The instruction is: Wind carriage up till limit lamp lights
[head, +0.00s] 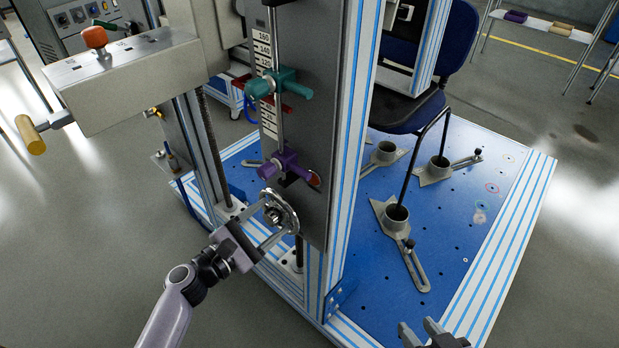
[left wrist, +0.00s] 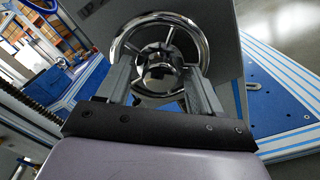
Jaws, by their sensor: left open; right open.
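A chrome handwheel (head: 281,212) sits low on the front of the grey upright panel (head: 318,100). It also shows in the left wrist view (left wrist: 155,22). My left gripper (head: 276,218) is open at the wheel, with one finger on each side of the hub; whether they touch the rim I cannot tell. A teal clamp (head: 286,84) and a purple clamp (head: 288,165) sit on a vertical rod by a number scale (head: 264,60). I cannot tell which part is the limit lamp. My right gripper (head: 428,336) is open and empty at the bottom edge.
A grey box arm (head: 130,82) with an orange knob (head: 95,38) and wooden handle (head: 30,135) juts out upper left. The blue baseplate (head: 455,215) carries several metal sockets and slotted clamps. A dark blue chair (head: 405,110) stands behind the frame. The floor at right is open.

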